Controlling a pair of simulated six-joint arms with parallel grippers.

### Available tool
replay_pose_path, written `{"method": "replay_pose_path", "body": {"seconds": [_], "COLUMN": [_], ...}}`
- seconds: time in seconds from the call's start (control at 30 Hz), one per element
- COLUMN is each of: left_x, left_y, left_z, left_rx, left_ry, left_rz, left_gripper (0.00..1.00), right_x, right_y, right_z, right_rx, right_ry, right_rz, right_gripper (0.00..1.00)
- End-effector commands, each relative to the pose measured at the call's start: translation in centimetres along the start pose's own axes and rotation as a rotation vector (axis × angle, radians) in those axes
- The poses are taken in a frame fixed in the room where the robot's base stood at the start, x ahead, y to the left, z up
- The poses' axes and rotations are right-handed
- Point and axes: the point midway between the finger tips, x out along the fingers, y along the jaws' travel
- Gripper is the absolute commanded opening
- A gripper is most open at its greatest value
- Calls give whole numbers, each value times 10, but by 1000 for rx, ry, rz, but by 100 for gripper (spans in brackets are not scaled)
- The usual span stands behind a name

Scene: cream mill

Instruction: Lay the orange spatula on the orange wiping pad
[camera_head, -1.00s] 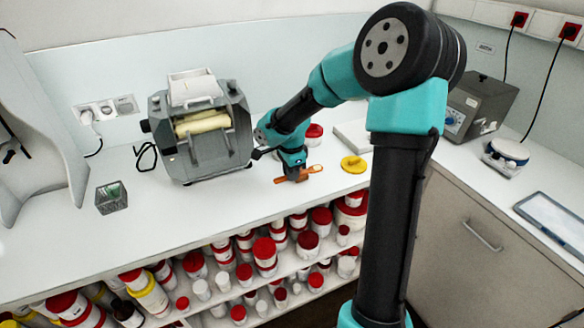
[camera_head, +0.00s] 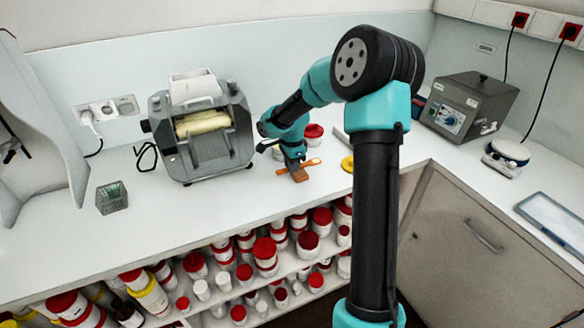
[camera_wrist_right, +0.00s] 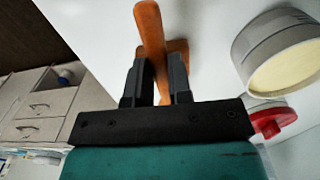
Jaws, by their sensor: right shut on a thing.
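The orange spatula (camera_head: 313,162) is held in my right gripper (camera_head: 297,174), low over the bench in front of the red-lidded jars. In the right wrist view the spatula (camera_wrist_right: 149,28) runs up from between the two closed fingers of the gripper (camera_wrist_right: 156,85). A duller orange-brown flat patch, which looks like the orange wiping pad (camera_wrist_right: 179,47), shows behind the fingers. It also shows under the gripper in the head view (camera_head: 283,171), mostly hidden. I cannot tell whether the spatula touches it. My left gripper is not in view.
A grey mill (camera_head: 207,150) stands left of my right gripper. A red-lidded jar (camera_head: 314,131) stands behind it. A yellow round item (camera_head: 347,163) lies to the right, partly behind my arm. A small dark basket (camera_head: 111,198) is at left. The bench between is clear.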

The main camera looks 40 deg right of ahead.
Motion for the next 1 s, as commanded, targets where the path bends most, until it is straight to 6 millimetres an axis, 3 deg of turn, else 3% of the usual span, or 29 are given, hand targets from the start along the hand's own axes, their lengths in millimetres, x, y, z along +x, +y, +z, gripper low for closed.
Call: {"method": "replay_pose_path", "body": {"seconds": [0.1,0.5,0.53,0.7,0.8,1.0], "left_x": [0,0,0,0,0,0], "left_y": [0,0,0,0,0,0], "left_z": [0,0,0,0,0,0], "left_rx": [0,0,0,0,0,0], "left_ry": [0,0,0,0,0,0], "left_rz": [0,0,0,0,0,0], "left_gripper": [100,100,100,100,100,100], "right_x": [12,15,16,15,15,15], "right_y": [0,0,0,0,0,0], "right_z": [0,0,0,0,0,0], "right_rx": [-1,0,0,0,0,0], "right_ry": [1,0,0,0,0,0], "right_rz": [1,-1,-1,-1,-1,-1], "right_gripper": [0,0,20,36,44,44]}}
